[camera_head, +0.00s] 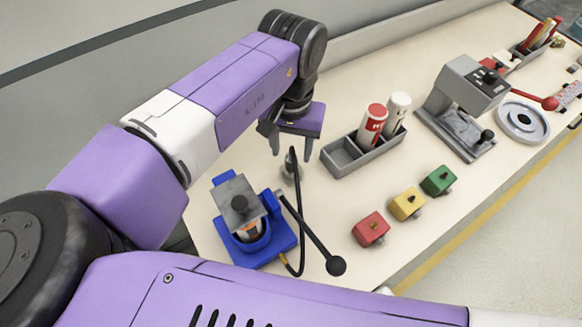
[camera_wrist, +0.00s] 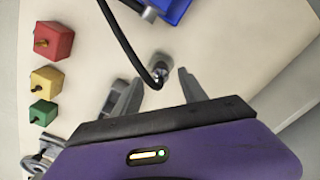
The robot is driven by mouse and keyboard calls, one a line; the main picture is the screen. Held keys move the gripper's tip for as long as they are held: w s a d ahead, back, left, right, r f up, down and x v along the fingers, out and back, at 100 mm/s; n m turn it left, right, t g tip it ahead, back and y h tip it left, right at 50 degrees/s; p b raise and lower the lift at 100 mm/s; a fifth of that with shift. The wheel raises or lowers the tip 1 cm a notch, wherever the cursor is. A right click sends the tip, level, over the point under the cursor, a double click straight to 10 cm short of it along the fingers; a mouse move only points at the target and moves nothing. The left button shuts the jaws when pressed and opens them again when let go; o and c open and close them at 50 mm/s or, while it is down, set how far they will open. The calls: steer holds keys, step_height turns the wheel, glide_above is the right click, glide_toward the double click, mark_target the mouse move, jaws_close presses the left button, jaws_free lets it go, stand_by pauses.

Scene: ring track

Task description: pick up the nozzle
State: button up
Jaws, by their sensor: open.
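The nozzle (camera_head: 291,160) is a dark, upright piece at the end of a black hose, beside the blue device (camera_head: 262,248). A small grey piece shows around its lower part; I cannot tell whether it is a holder. In the wrist view the nozzle (camera_wrist: 160,68) shows between and just beyond the fingertips. My gripper (camera_head: 290,152) is open above it, its two fingers pointing down on either side. In the wrist view my gripper (camera_wrist: 161,78) holds nothing. I cannot tell whether a finger touches the nozzle.
The black hose loops beside a lever with a black ball (camera_head: 336,265). A grey tray (camera_head: 340,160) with a red and a white bottle stands to the right. Red (camera_head: 371,229), yellow (camera_head: 407,204) and green (camera_head: 439,181) blocks line the front. A grey press (camera_head: 462,105) stands farther right.

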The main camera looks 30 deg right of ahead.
mark_target(291, 157)
steer(key=shift+w+f+b, duration=0.1)
steer(key=shift+f+b, duration=1.6)
steer(key=shift+f, duration=0.25)
steer(key=shift+r, duration=0.1)
jaws_close()
